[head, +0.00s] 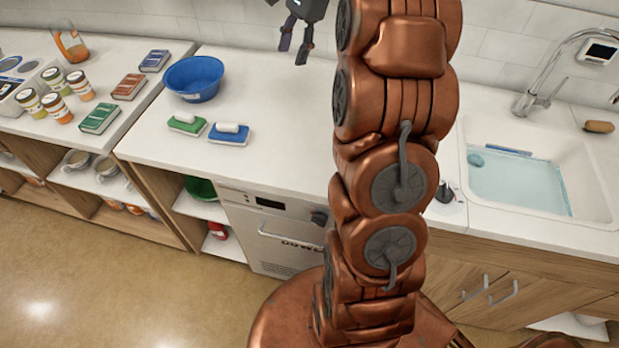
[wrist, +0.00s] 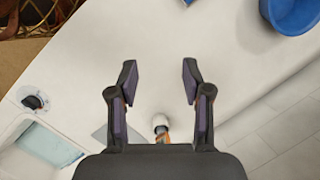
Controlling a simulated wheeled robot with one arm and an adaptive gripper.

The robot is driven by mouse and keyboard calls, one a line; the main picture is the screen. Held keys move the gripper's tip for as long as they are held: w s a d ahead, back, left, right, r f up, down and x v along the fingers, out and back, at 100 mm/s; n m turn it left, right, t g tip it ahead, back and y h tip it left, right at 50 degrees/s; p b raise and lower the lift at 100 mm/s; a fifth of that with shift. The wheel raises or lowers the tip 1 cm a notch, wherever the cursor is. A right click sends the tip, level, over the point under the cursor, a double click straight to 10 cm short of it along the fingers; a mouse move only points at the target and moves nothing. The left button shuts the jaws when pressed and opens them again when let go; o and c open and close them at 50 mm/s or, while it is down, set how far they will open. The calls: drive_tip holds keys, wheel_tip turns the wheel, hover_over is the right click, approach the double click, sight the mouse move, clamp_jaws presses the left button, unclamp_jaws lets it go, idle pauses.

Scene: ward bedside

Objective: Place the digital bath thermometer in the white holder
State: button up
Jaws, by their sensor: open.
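My gripper (head: 294,46) is open and empty above the back of the white counter, and both fingers show in the wrist view (wrist: 159,80). A small upright item (wrist: 160,123) with a pale round top and some orange stands below and between the finger bases in the wrist view; I cannot tell what it is. A white device with a dark display (head: 600,52) is at the wall behind the sink. I cannot tell for sure which is the thermometer, nor identify the white holder.
The sink (head: 600,195) holds water, with a tap (head: 540,85) behind it. A blue bowl (head: 194,78) and green and blue sponge-like items (head: 187,123) lie on the left counter, with jars (head: 80,85) and boxes further left. The middle counter is mostly clear; my arm hides part.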

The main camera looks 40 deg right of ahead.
drive_tip(key=s+a+f+n+g+h, duration=0.1)
drive_tip(key=s+a+f+n+g, duration=0.1)
drive_tip(key=s+a+n, duration=1)
drive_tip(key=s+a+f+n+h, duration=0.1)
drive_tip(key=s+a+f, duration=0.3)
drive_tip(key=s, duration=0.6)
drive_tip(key=s+a+f+n+g+h, duration=0.1)
drive_tip(key=s+a+f+n, duration=0.2)
drive_tip(key=s, duration=0.7)
drive_tip(key=shift+a+f+n, duration=0.4)
drive_tip(key=shift+a+n, duration=0.15)
drive_tip(key=shift+n, duration=0.05)
